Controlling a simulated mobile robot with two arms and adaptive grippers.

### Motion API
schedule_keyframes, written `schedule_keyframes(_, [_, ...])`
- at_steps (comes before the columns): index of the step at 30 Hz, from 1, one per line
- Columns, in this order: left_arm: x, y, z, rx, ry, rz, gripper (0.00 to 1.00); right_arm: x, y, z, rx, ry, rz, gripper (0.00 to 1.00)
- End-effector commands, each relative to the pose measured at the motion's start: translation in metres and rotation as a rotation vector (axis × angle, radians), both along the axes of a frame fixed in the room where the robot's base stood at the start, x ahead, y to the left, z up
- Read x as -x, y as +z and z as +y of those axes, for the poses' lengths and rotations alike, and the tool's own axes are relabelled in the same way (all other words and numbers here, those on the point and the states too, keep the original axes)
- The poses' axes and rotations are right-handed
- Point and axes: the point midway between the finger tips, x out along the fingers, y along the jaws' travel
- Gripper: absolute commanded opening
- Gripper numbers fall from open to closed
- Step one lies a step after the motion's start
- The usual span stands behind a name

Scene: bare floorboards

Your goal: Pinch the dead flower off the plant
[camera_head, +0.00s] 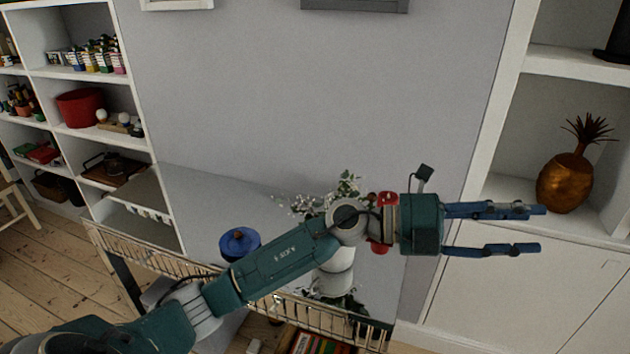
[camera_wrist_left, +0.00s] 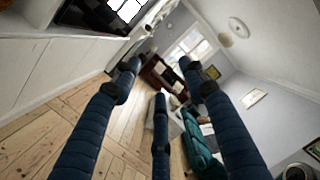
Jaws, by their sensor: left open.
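The plant (camera_head: 347,186) shows green leaves and small white flowers on the grey surface by the wall in the head view. My left arm crosses in front of it and hides much of it. A white pot (camera_head: 334,280) shows below my arm, apparently under the plant. I cannot make out a dead flower. My left gripper (camera_head: 538,229) is to the right of the plant, pointing right, open and empty. In the left wrist view its fingers (camera_wrist_left: 160,80) are spread with nothing between them, and the plant is not there. My right gripper is in neither view.
A blue lidded pot (camera_head: 240,243) stands left of the plant. A red object (camera_head: 380,246) is partly hidden behind my gripper. A wire rail (camera_head: 150,250) edges the surface's front. A shelf with a copper pineapple (camera_head: 565,182) is at right. The wrist view shows a teal sofa (camera_wrist_left: 201,145).

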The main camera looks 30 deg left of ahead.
Motion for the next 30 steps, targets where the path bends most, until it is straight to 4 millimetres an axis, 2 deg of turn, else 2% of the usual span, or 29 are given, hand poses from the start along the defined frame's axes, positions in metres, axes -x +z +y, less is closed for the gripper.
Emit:
schedule_keyframes(2, [-0.007, -0.031, 0.008, -0.269, -0.07, -0.048, 0.43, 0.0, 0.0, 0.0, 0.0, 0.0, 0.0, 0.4])
schedule_keyframes(4, [-0.016, -0.064, 0.034, -0.51, -0.108, -0.046, 0.43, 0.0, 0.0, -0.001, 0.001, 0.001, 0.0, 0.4])
schedule_keyframes(5, [-0.022, -0.076, 0.051, -0.613, -0.114, -0.036, 0.43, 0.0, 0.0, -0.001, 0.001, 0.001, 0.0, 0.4])
schedule_keyframes(6, [-0.029, -0.091, 0.078, -0.745, -0.116, -0.011, 0.43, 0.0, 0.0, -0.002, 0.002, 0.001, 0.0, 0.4])
schedule_keyframes(8, [-0.037, -0.105, 0.121, -0.917, -0.106, 0.039, 0.43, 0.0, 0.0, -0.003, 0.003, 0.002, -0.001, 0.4])
schedule_keyframes(9, [-0.041, -0.111, 0.151, -1.018, -0.092, 0.078, 0.43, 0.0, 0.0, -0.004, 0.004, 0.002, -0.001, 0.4])
schedule_keyframes(11, [-0.045, -0.114, 0.197, -1.152, -0.062, 0.147, 0.43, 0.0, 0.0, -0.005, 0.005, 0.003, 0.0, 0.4])
schedule_keyframes(12, [-0.046, -0.113, 0.226, -1.232, -0.038, 0.195, 0.43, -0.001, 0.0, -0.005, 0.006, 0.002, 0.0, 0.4])
schedule_keyframes(15, [-0.042, -0.103, 0.293, -1.388, 0.026, 0.321, 0.43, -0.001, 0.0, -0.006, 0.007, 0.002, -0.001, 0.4])
schedule_keyframes(18, [-0.032, -0.09, 0.344, -1.492, 0.082, 0.435, 0.43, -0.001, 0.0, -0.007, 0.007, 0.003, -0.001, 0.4])
schedule_keyframes(21, [-0.021, -0.08, 0.375, -1.55, 0.12, 0.517, 0.43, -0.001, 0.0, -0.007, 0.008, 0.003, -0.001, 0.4])
schedule_keyframes(23, [-0.017, -0.076, 0.386, -1.57, 0.134, 0.547, 0.43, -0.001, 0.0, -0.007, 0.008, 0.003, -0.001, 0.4])
schedule_keyframes(26, [-0.014, -0.076, 0.393, -1.584, 0.141, 0.572, 0.43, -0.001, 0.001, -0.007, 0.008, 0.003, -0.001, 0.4])
schedule_keyframes(30, [-0.015, -0.089, 0.394, -1.586, 0.14, 0.574, 0.43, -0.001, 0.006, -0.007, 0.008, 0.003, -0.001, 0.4])
